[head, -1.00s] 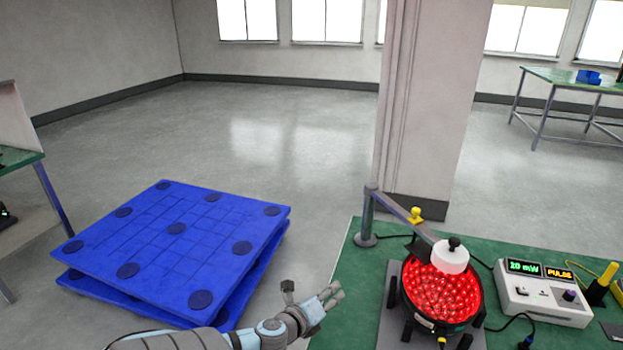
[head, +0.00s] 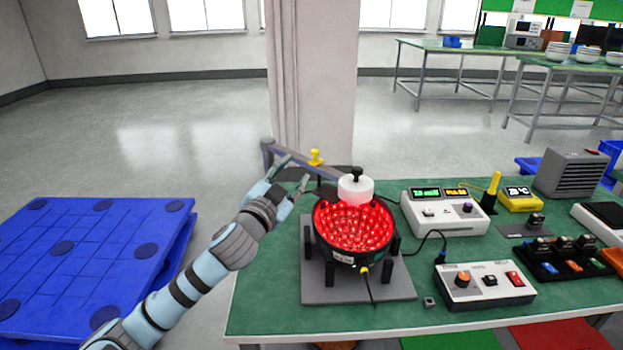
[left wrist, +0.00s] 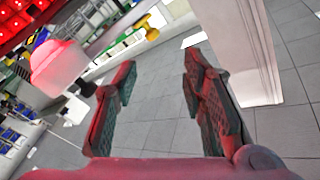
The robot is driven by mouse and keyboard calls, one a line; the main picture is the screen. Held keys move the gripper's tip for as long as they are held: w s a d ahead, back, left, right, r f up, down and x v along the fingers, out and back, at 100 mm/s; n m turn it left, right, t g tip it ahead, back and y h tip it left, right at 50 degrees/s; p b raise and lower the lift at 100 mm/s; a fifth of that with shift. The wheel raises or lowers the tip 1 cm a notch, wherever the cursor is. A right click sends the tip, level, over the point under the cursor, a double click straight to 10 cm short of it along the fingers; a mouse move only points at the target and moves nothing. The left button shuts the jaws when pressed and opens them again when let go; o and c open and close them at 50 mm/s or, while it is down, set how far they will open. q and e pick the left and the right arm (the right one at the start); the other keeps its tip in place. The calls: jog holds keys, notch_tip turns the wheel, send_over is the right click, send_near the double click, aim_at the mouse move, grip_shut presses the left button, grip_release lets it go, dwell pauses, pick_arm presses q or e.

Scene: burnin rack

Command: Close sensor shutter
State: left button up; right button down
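A white sensor head (head: 356,188) with a black knob on top hangs from a grey swing arm (head: 330,172) over a round dish of glowing red lights (head: 352,228). A yellow knob (head: 315,157) stands on the swing arm. A dark flat piece sits beside the sensor head; I cannot tell if it is the shutter. My left gripper (head: 290,174) is open and empty, close to the swing arm, left of the sensor head. In the left wrist view the gripper (left wrist: 160,65) has nothing between its fingers; the sensor head (left wrist: 58,65) and yellow knob (left wrist: 152,34) lie beyond. My right gripper is not in view.
A grey meter box (head: 443,214) with lit displays and a switch box (head: 485,285) stand right of the dish on the green table (head: 270,290). Cables run between them. A pillar (head: 320,90) rises behind. A blue pallet (head: 85,255) lies at left.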

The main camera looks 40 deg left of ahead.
aim_at(314, 153)
pick_arm(q)
jog(key=w+a+n, duration=0.1)
jog(key=w+n, duration=0.1)
jog(key=w, duration=0.2)
jog(key=w+n, duration=0.2)
jog(key=w, duration=0.3)
jog(key=w+a+n, duration=0.1)
jog(key=w+n, duration=0.2)
jog(key=w, duration=0.1)
jog(key=shift+w+a+f+g, duration=0.1)
jog(key=shift+w+a+g, duration=0.05)
jog(key=shift+a+g, duration=0.25)
jog(key=shift+c, duration=0.4)
grip_shut()
jog(key=shift+d, duration=0.15)
